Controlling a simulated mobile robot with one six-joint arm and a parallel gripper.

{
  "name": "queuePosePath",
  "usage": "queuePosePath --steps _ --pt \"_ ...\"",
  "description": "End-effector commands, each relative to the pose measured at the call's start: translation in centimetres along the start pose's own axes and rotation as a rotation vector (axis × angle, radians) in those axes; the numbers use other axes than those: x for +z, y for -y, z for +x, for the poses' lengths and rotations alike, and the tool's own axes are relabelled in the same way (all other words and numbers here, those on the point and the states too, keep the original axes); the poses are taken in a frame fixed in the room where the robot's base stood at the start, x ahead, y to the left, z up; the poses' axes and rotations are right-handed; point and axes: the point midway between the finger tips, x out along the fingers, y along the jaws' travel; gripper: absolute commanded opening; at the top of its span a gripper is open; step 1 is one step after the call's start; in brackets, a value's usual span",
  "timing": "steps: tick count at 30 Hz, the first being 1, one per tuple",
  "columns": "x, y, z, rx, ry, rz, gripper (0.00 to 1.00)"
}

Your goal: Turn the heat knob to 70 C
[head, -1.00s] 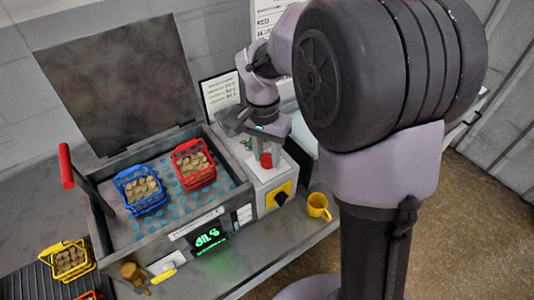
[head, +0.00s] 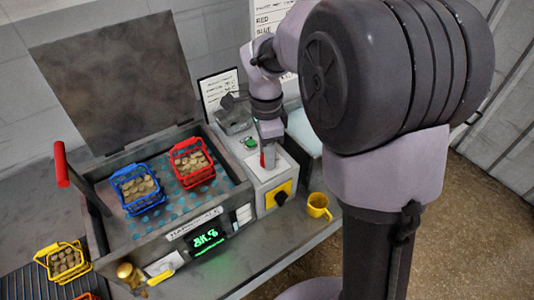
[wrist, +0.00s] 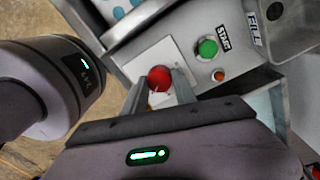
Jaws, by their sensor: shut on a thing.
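The red knob (head: 265,160) sits on a white dial plate on top of the grey control box to the right of the tank. It also shows in the wrist view (wrist: 159,77), with the white plate (wrist: 147,62) around it. My gripper (head: 269,147) points down over the knob. In the wrist view my gripper (wrist: 160,84) has one finger on each side of the knob and is shut on it. The fingers hide part of the dial, and its marks are too small to read. A green display (head: 207,238) on the tank front is lit, its digits unclear.
A green button (wrist: 207,47) and a small orange lamp (wrist: 218,75) are beside the dial. A black knob on a yellow plate (head: 287,187) is on the box front. A yellow mug (head: 318,206) stands nearby. Blue (head: 146,205) and red (head: 202,178) baskets are in the tank.

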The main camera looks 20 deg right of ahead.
Motion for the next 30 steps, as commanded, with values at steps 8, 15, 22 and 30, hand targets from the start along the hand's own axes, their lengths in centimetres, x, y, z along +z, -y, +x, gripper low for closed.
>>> queuePosePath --steps 8,15,22,30 --pt "-0.03 -0.02 0.04 0.0 0.006 0.101 0.0" --pt "-0.02 -0.03 0.02 0.001 0.008 0.131 0.0" --pt "-0.02 -0.03 0.01 0.001 0.008 0.134 0.0" --pt "-0.02 -0.03 0.01 0.001 0.008 0.133 0.55"
